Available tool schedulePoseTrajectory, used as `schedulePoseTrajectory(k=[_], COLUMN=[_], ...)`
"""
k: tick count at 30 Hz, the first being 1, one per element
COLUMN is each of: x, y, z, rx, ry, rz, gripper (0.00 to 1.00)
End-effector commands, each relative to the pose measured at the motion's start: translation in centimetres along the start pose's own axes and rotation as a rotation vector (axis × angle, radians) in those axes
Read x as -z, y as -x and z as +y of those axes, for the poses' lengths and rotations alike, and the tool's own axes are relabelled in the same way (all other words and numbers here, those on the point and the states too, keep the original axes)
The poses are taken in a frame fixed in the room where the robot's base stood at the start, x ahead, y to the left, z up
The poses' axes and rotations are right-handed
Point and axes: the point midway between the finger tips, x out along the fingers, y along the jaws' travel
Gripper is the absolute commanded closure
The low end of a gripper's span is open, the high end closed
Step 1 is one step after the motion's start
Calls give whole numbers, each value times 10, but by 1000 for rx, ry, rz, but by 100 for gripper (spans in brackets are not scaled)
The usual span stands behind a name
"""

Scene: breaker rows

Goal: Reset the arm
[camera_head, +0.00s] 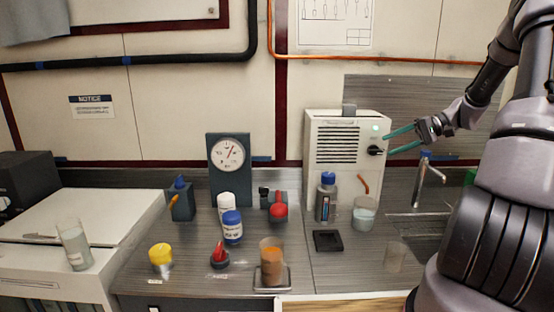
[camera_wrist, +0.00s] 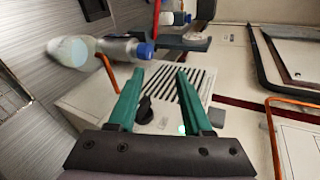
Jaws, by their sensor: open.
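My arm reaches in from the right in the head view. My gripper (camera_head: 404,140) is open, with two teal fingers pointing left at the cream machine (camera_head: 348,130). The black knob (camera_head: 375,150) on the machine's front lies by the fingertips, roughly level with the gap between them. A small green light (camera_head: 375,127) shows above the knob. In the wrist view my gripper (camera_wrist: 165,82) is open and the knob (camera_wrist: 144,111) shows between the fingers, nearer the left one. I cannot tell whether a finger touches the machine. Nothing is held.
A blue-capped bottle (camera_head: 326,199) and a clear beaker (camera_head: 364,213) stand before the machine. A tap (camera_head: 428,180) and sink lie to its right. The counter holds a dial gauge (camera_head: 229,162), a glass of brown liquid (camera_head: 271,262) and several small containers. An orange pipe (camera_head: 400,60) runs above.

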Motion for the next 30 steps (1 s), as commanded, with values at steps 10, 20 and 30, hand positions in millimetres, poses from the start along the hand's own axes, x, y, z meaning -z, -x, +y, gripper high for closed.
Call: schedulePoseTrajectory(k=[10, 20, 30], x=[-101, -199, -276], y=[-33, -30, -14], z=[-80, -126, -143], rx=[-493, -745, -741], ry=[21, 113, 223], rz=[42, 294, 581], gripper=[50, 50, 50])
